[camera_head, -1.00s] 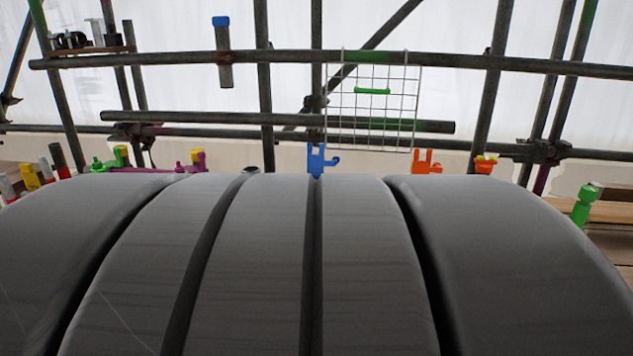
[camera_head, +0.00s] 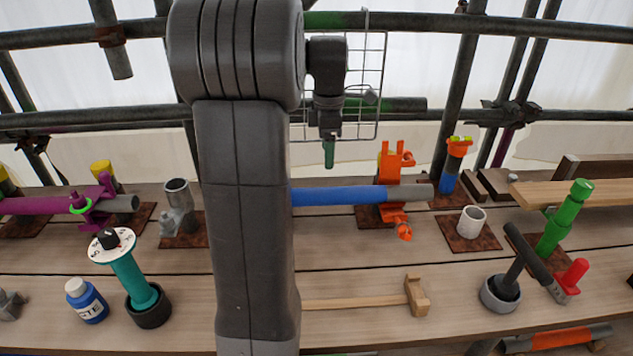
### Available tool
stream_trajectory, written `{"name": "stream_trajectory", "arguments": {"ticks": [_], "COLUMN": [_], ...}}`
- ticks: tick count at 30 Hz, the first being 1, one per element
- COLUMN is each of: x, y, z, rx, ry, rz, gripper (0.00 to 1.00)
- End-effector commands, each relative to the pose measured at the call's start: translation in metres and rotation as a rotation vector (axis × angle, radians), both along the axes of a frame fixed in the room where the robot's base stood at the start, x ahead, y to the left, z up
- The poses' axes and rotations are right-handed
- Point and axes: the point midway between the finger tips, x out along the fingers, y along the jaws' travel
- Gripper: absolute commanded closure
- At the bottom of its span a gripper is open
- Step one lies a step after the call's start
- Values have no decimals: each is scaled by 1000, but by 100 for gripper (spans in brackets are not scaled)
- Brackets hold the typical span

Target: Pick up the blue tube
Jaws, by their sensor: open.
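The blue tube (camera_head: 340,195) lies level above the bench in the middle of the view. Its right part meets an orange clamp (camera_head: 394,162) on a rusty plate, and a grey end sticks out to the right. My upright arm hides its left part. My gripper (camera_head: 329,163) hangs from the arm's upper end, pointing down, with dark green tips. In the picture it is just above the tube, apart from it, in front of the wire grid. It is seen from the side, open and empty, so the gap between its fingers is hard to see.
On the bench (camera_head: 350,260) are a mallet (camera_head: 415,295), a white cup (camera_head: 471,222), a green post (camera_head: 565,218), a teal post (camera_head: 130,275), a blue bottle (camera_head: 87,300) and a purple tube (camera_head: 45,205). Scaffold poles and a wire grid (camera_head: 365,85) stand behind.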

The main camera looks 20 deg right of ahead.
Motion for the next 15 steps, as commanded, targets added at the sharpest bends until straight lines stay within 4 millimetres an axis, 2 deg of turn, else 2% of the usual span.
{"name": "stream_trajectory", "arguments": {"ticks": [4,12,15], "x": [1,1,1], "y": [-2,-1,-1], "z": [-14,-67,-78], "rx": [2,2,2], "ry": [4,4,2], "rz": [12,10,10], "gripper": [32,32,32]}}
